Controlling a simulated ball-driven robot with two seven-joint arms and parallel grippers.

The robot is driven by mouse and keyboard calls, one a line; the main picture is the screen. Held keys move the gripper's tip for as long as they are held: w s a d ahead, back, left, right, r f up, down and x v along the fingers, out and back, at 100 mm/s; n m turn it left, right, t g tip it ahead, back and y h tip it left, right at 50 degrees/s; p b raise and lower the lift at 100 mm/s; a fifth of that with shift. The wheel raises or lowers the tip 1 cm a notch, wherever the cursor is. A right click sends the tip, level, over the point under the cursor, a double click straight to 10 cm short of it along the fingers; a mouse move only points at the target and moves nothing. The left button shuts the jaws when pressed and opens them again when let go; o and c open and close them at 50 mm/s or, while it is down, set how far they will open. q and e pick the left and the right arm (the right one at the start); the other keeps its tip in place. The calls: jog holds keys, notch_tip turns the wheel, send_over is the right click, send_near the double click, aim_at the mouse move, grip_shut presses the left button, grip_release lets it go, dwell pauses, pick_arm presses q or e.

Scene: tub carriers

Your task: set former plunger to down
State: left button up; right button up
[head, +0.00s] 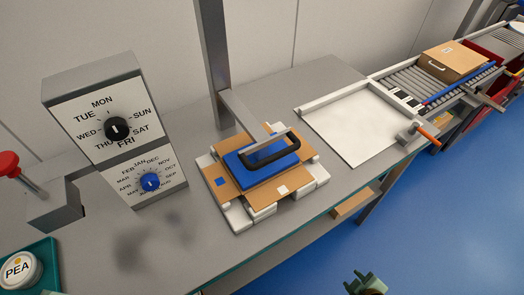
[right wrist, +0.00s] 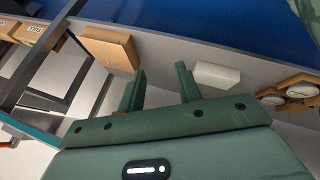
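The former plunger is a blue block (head: 250,163) with a black handle (head: 272,147) on top, under a grey arm that comes off the upright post (head: 213,50). In the head view it sits over a flat brown cardboard blank (head: 222,186) with white blocks around it. I cannot tell its exact height above the blank. My right gripper (head: 366,284) shows at the bottom edge of the head view, apart from the plunger, in front of the bench. In the right wrist view its two green fingers (right wrist: 160,70) are spread with nothing between them. My left gripper is in neither view.
A day-and-month dial box (head: 115,125) stands left of the former. A red-knobbed lever (head: 8,163) and a PEA tub (head: 18,270) are further left. A white tray (head: 355,125) and a roller conveyor (head: 432,82) with a box lie right. Blue floor is clear in front.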

jog(key=w+a+r+n+t+y, duration=0.2)
jog(key=w+a+r+n, duration=0.15)
jog(key=w+r, duration=0.35)
jog(key=n+t+y, duration=0.3)
jog(key=n+y, duration=0.1)
jog(key=n, duration=0.3)
send_near(274, 160)
jog(key=s+d+f, duration=0.2)
jog(key=d+f, duration=0.6)
jog(key=f, duration=0.2)
jog(key=s+a+r+n+y, duration=0.15)
jog(key=a+r+n, duration=0.3)
jog(key=r, duration=0.55)
jog(key=shift+t+y, duration=0.25)
jog(key=shift+t, duration=0.05)
jog(key=x, duration=0.5)
jog(key=b+x, duration=0.1)
jog(key=x, duration=0.9)
jog(key=shift+w+d+f+b, duration=0.1)
jog(key=shift+w+f+b, duration=0.2)
jog(key=shift+w+b, duration=0.1)
jog(key=shift+s, duration=0.1)
grip_shut()
